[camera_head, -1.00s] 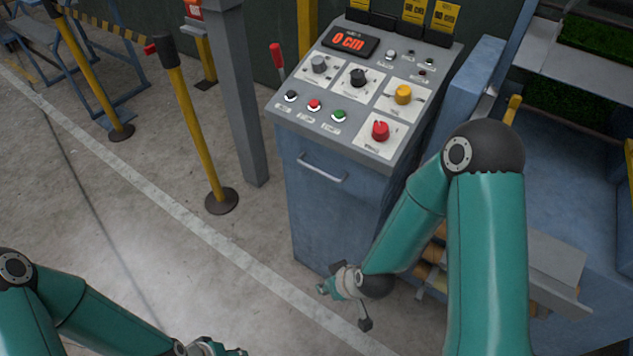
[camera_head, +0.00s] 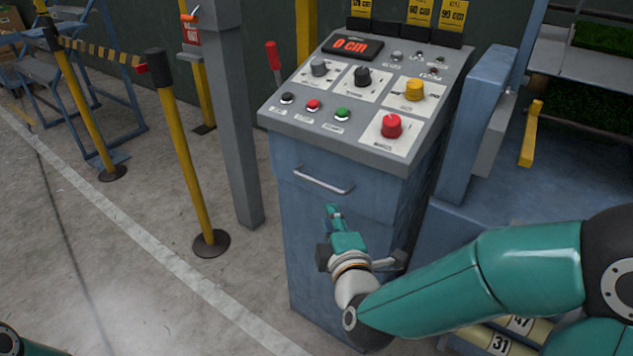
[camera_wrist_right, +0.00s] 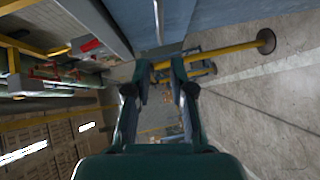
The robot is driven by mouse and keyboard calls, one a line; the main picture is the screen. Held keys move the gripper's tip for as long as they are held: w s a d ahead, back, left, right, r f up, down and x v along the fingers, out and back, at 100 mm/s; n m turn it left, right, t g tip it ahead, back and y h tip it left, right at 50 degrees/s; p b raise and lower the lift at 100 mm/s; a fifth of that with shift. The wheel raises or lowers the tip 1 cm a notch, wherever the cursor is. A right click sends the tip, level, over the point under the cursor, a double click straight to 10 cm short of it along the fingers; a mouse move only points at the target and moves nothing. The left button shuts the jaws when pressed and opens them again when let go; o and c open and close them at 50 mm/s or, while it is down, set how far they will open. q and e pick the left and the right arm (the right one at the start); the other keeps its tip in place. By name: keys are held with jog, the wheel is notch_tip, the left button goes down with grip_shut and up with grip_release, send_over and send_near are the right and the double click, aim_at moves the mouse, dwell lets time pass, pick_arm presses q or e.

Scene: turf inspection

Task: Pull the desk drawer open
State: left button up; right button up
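The desk drawer (camera_head: 290,178) is the blue upper front panel of the control desk, flush with the body, so it looks shut. Its pale bar handle (camera_head: 323,183) runs across the panel. My right gripper (camera_head: 332,210) is just below the handle's right part and in front of the desk, apart from the handle as far as I can see. In the right wrist view the two fingers (camera_wrist_right: 161,66) are spread with nothing between them. A thin pale bar (camera_wrist_right: 158,22), probably the handle, shows beyond the fingertips. My left gripper is out of view.
The sloped control panel (camera_head: 365,95) with knobs and buttons sits above the drawer. A grey post (camera_head: 238,130) and a yellow barrier post (camera_head: 190,170) stand to the left. Blue machinery (camera_head: 570,165) is on the right. The floor in front of the desk is clear.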

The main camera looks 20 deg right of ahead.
aim_at(317, 182)
jog(key=w, duration=0.4)
jog(key=w+d+f, duration=0.1)
jog(key=w, duration=0.4)
jog(key=w+f, duration=0.1)
jog(key=w, duration=0.4)
jog(key=shift+w+d+f+b, duration=0.15)
jog(key=shift+w+d+b, duration=0.1)
jog(key=shift+d+b, duration=0.1)
grip_shut()
